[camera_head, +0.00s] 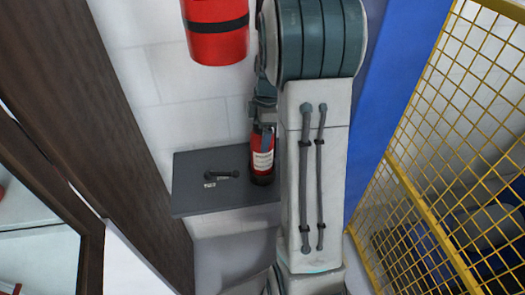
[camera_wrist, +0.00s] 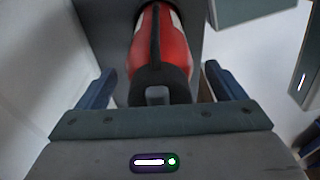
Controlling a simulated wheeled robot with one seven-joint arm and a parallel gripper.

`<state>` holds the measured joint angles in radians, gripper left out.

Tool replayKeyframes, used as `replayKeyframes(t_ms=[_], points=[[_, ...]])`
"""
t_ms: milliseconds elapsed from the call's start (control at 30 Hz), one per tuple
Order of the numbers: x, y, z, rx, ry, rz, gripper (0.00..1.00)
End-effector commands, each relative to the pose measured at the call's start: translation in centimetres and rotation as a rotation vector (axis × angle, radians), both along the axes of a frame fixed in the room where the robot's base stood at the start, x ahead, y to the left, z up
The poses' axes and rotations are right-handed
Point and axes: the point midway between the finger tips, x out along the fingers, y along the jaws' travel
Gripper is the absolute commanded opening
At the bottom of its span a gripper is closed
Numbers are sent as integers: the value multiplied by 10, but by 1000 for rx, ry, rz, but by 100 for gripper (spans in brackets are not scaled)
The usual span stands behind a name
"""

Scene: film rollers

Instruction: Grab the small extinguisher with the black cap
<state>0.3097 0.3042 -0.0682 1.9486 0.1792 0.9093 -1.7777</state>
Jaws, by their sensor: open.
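The small extinguisher (camera_head: 262,160) is red with a pale label. It stands on a grey shelf (camera_head: 190,196), just left of my arm, in the head view. In the wrist view the extinguisher (camera_wrist: 174,50) lies between my fingers, with its black cap (camera_wrist: 157,80) close to the palm. My gripper (camera_wrist: 160,90) is open, with one blue finger on each side of the extinguisher. In the head view my gripper partly covers the extinguisher's top.
A dark handle-like object with a small tag (camera_head: 222,175) lies on the shelf left of the extinguisher. A larger red cylinder with a black band (camera_head: 217,42) is at the top. A yellow mesh fence (camera_head: 440,150) stands at right, and a dark brown frame (camera_head: 100,120) at left.

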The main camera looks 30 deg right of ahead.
Motion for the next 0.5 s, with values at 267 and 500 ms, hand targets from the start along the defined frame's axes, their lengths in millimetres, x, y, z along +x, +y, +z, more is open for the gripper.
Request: replayKeyframes(t_ms=[267,500], points=[[0,1,-7,-1,0,0,90],[0,1,-7,0,0,0,34]])
